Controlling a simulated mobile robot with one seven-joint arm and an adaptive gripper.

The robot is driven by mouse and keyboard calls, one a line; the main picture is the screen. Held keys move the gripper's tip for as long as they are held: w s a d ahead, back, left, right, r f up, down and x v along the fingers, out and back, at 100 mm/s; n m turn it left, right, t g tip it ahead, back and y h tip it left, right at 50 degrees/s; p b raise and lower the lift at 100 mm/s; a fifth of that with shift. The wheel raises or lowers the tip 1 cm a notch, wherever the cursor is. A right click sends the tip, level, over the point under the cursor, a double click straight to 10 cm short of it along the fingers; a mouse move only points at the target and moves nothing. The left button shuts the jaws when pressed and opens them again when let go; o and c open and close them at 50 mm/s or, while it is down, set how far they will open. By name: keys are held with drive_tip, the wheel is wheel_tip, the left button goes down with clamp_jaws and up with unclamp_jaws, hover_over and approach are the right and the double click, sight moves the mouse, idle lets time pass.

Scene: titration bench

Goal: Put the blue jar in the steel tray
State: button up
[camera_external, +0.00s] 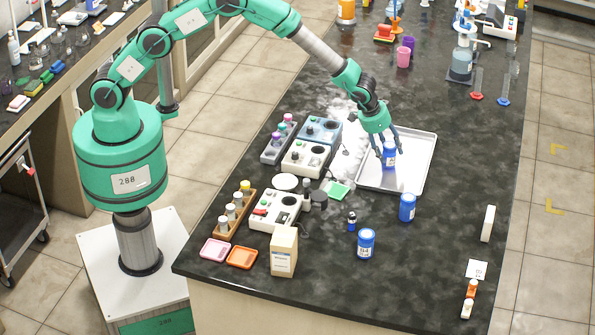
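A blue jar (389,157) with a white label is upright over the near-left part of the steel tray (421,160). A second blue jar (407,208) stands on the bench just in front of the tray. A third blue jar (366,244) with a white label stands nearer the front edge.
A small dark bottle (351,221) stands left of the second jar. Bench instruments (305,158), a vial rack (235,214), a tan box (284,251) and small pink and orange trays crowd the left side. The bench right of the jars is mostly clear.

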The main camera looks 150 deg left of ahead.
drive_tip(key=shift+o, duration=0.3)
drive_tip(key=shift+r, duration=0.2)
drive_tip(key=shift+d+r, duration=0.1)
drive_tip(key=shift+r, duration=0.1)
drive_tip(key=p+v, duration=0.1)
drive_tip(key=v, duration=1)
drive_tip(key=shift+r, duration=0.25)
idle(0.6)
